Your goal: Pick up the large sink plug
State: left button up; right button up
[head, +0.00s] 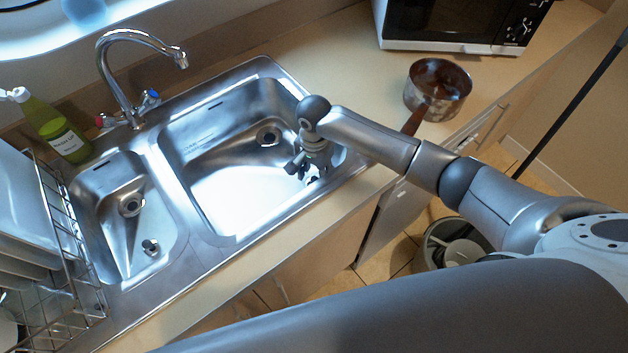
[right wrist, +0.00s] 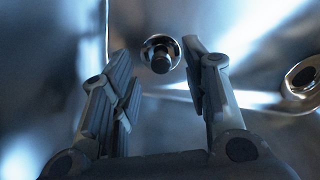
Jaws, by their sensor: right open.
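The large sink plug (right wrist: 160,53) is a round metal plug with a dark knob, lying on the floor of the large basin in the right wrist view. It lies apart from the drain hole (right wrist: 303,77). My right gripper (right wrist: 158,72) is open and empty, with the plug showing between and beyond its fingertips. In the head view my right gripper (head: 302,170) points down inside the large basin (head: 235,195), near its right side, and mostly hides the plug. My left gripper is not in view.
A smaller plug (head: 150,247) lies in the small basin (head: 115,185). The tap (head: 128,85) arches behind the basins. A pan (head: 438,88) stands on the counter at right, its handle close to my right arm. A green bottle (head: 62,135) and dish rack (head: 65,255) are at left.

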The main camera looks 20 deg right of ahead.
aim_at(315, 179)
jog(key=shift+f, duration=1.6)
jog(key=shift+d, duration=0.1)
grip_shut()
